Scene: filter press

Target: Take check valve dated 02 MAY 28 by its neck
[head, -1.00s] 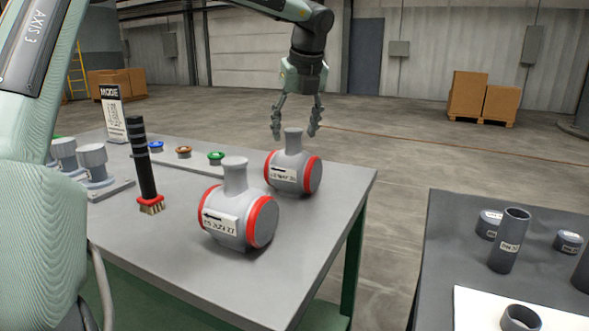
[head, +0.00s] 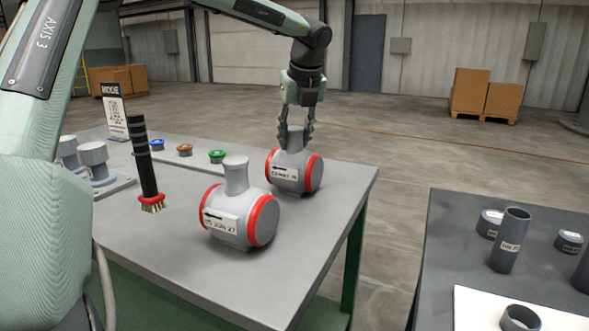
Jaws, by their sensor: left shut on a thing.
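The far check valve (head: 294,172) is a grey barrel with red bands and an upright neck. It stands near the table's far right edge. Its label has a black arrow, but the date is too small to read surely. My left gripper (head: 296,138) points down from above and is shut on this valve's neck, a finger on each side. A second check valve (head: 240,212) of the same form stands nearer, its label reading about 05 JUN 27. Nothing holds it. My right gripper is not in view.
On the grey table (head: 290,270) stand a black-handled brush (head: 143,165), coloured buttons (head: 185,150), a sign (head: 115,112) and grey capped fittings (head: 95,162) at left. A dark table (head: 450,240) at right holds pipe pieces (head: 509,240). A gap separates the tables.

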